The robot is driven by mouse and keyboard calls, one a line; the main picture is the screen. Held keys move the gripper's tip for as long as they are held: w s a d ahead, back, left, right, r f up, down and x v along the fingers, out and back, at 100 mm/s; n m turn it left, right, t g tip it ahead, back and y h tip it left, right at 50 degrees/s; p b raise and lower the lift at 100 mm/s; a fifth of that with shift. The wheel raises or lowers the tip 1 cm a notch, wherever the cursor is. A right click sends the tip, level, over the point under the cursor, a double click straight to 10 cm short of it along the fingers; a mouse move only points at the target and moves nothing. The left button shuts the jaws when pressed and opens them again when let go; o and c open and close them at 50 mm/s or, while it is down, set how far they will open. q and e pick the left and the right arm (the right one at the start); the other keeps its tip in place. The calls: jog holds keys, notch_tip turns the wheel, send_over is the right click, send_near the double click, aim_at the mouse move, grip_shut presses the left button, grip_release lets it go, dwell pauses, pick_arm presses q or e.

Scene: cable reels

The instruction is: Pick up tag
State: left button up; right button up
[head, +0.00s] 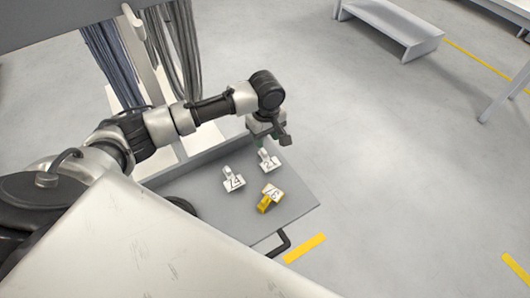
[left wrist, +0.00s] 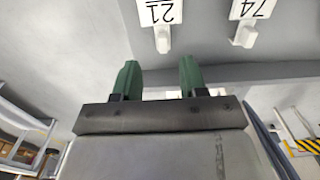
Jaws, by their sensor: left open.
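Three tags lie on a grey cart top (head: 215,210). One white tag reads 21 (head: 268,161) and lies at the far side. Another white tag reads 74 (head: 233,181) and lies to its left. A yellow-and-white tag (head: 270,196) lies nearest the front; its number is hard to read. My left gripper (head: 271,140) is above the far edge of the cart top, just behind tag 21. In the left wrist view its green fingers (left wrist: 160,78) are apart with nothing between them. Tags 21 (left wrist: 160,12) and 74 (left wrist: 252,10) show beyond them. My right gripper is not in view.
Bundles of grey cable (head: 180,50) hang behind the cart at the left. A black handle (head: 280,243) sticks out from the cart's front right edge. A low grey bench (head: 390,25) stands at the back right. The floor right of the cart is clear.

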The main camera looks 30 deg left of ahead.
aim_at(265, 153)
pick_arm(q)
jog(key=shift+f, duration=0.45)
jog(key=shift+a+f, duration=0.1)
jog(key=shift+f, duration=0.2)
jog(key=f+p, duration=0.1)
jog(key=f, duration=0.3)
jog(key=shift+s+f, duration=0.2)
jog(key=shift+f, duration=0.3)
jog(key=shift+c, duration=0.4)
grip_shut()
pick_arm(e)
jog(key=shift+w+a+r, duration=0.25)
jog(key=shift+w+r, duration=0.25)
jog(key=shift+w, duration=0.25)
